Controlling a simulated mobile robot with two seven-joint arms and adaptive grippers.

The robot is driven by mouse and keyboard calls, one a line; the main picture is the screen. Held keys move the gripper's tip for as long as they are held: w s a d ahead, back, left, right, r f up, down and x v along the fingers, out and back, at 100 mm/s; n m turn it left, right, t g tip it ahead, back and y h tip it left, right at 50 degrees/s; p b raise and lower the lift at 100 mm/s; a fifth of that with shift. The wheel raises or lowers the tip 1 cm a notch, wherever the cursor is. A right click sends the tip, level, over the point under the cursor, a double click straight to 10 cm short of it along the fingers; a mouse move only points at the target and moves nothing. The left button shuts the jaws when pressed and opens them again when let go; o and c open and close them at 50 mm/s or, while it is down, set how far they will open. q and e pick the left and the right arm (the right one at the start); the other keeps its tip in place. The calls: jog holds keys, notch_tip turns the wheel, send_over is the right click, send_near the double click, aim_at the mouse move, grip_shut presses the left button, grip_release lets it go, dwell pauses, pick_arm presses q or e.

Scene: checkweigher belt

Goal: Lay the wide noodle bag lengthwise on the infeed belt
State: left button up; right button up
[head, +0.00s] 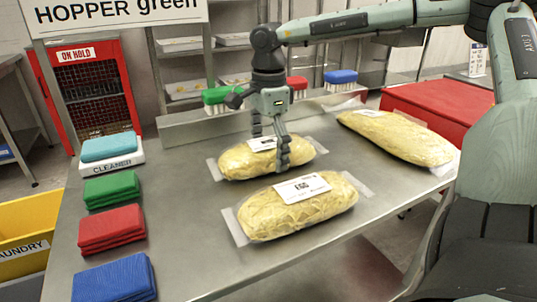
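Three clear bags of yellow noodles lie on the steel table. One bag (240,163) with a white label is at the middle back. One bag (300,212) labelled EGG is in front of it. A longer bag (400,137) lies at the right; I cannot read its label, nor tell for certain which bag is the wide one. My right gripper (270,148) points down at the middle back bag, fingers apart, one at its far side and one in front of its near side. Contact is unclear. My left gripper is not in view. I cannot identify the infeed belt.
Folded cloths in blue (115,280), red (111,227) and green (111,189) line the table's left side, with a cleaner block (109,155) behind. Brushes (222,98) stand along the back ledge. A red box (440,105) is at the right. The table's front middle is bare.

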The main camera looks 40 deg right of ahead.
jog(key=c, duration=1.6)
jog(key=shift+c, duration=0.2)
jog(key=shift+r, duration=0.2)
